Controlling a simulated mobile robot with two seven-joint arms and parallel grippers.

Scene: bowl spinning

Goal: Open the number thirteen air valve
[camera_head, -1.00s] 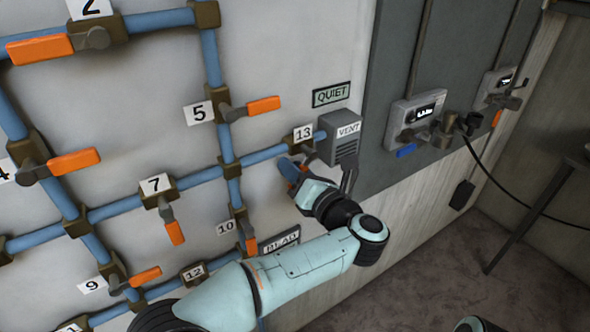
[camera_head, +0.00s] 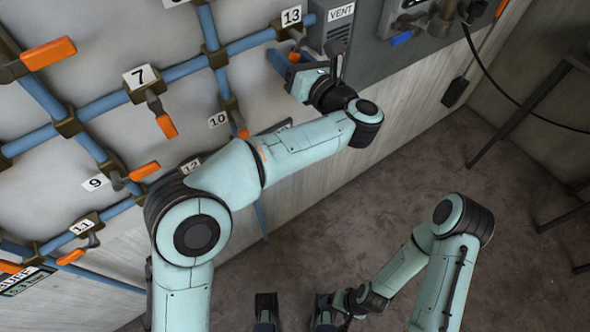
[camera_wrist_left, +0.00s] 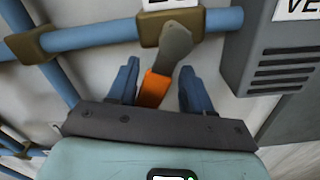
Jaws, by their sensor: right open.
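The number 13 label (camera_head: 291,16) is on the blue pipe beside the grey vent box (camera_head: 341,35). In the left wrist view, the valve's grey lever (camera_wrist_left: 175,43) hangs down from its brown block and ends in an orange grip (camera_wrist_left: 154,90). My left gripper (camera_wrist_left: 158,85) is open, with one finger on each side of the orange grip and small gaps visible. In the head view, my left gripper (camera_head: 283,64) is just below label 13, and the arm hides part of the handle. My right gripper (camera_head: 295,312) is open and empty at the bottom, away from the wall.
Other valves with orange handles, such as number 7 (camera_head: 167,124) and number 10 (camera_head: 240,130), are on the pipes to the left. A black cable (camera_head: 507,92) hangs at the right near a dark table frame (camera_head: 520,110). The floor between is clear.

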